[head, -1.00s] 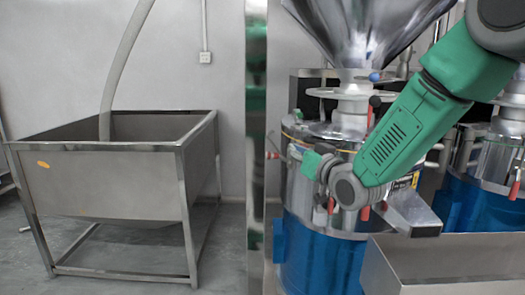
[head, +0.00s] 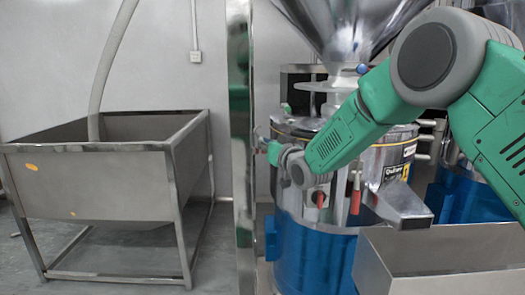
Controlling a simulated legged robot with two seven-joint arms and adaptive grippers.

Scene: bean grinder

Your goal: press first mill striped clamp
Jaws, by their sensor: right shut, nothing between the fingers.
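The first mill (head: 310,245) stands in the middle of the head view, with a silver upper body and a blue lower body. My right arm reaches across its front from the right. My right gripper (head: 268,148) is at the mill's upper left edge, small and partly hidden by my own wrist. It is shut with nothing in it. I cannot make out a striped clamp clearly; the area around the gripper is partly covered. My left gripper is not in view.
A steel hopper (head: 350,25) sits above the mill. A metal chute (head: 403,207) and a steel bin (head: 440,245) are at the right front. A shiny post (head: 241,200) stands left of the mill. A large steel tub (head: 90,185) is further left.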

